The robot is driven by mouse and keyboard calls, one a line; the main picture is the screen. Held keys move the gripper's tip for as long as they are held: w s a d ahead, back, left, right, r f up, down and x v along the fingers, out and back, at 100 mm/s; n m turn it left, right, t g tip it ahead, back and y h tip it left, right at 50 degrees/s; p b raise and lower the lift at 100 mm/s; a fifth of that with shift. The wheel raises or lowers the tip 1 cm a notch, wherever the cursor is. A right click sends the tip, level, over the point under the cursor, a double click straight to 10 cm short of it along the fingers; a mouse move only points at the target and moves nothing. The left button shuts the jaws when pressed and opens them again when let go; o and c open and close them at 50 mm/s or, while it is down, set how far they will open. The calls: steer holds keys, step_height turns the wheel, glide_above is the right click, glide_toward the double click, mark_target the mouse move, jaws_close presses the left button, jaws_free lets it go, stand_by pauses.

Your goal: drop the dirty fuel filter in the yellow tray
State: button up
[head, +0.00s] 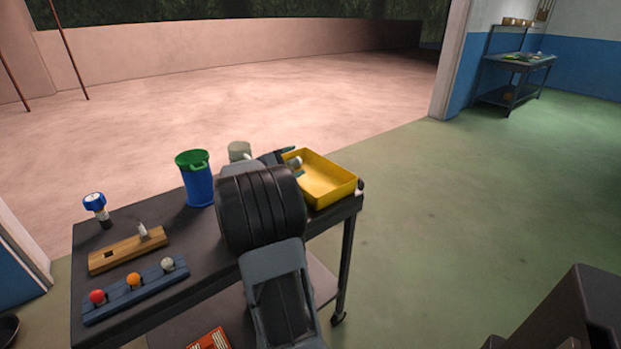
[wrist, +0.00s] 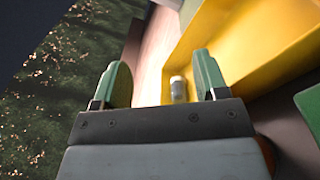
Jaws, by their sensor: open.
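The yellow tray (head: 335,186) sits at the right back corner of the dark cart, and its yellow inside fills the upper right of the wrist view (wrist: 225,40). My gripper (head: 287,164) is at the tray's left side, with its green fingers spread apart in the wrist view (wrist: 162,68). A small pale grey cylinder, seemingly the fuel filter (wrist: 178,90), shows between the fingers against the yellow, with a gap on its left. It also shows at the fingertips in the head view (head: 296,161). I cannot tell whether it touches the tray floor.
A blue bin with a green lid (head: 195,180) and a pale cup (head: 239,151) stand left of my arm. A wooden block (head: 125,252) holds a small white part. A blue rack (head: 135,290) carries red, orange and grey knobs. A blue-topped part (head: 96,204) stands at the left.

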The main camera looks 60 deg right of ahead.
steer(key=v, duration=0.6)
steer(key=shift+a, duration=0.25)
stand_by(0.3)
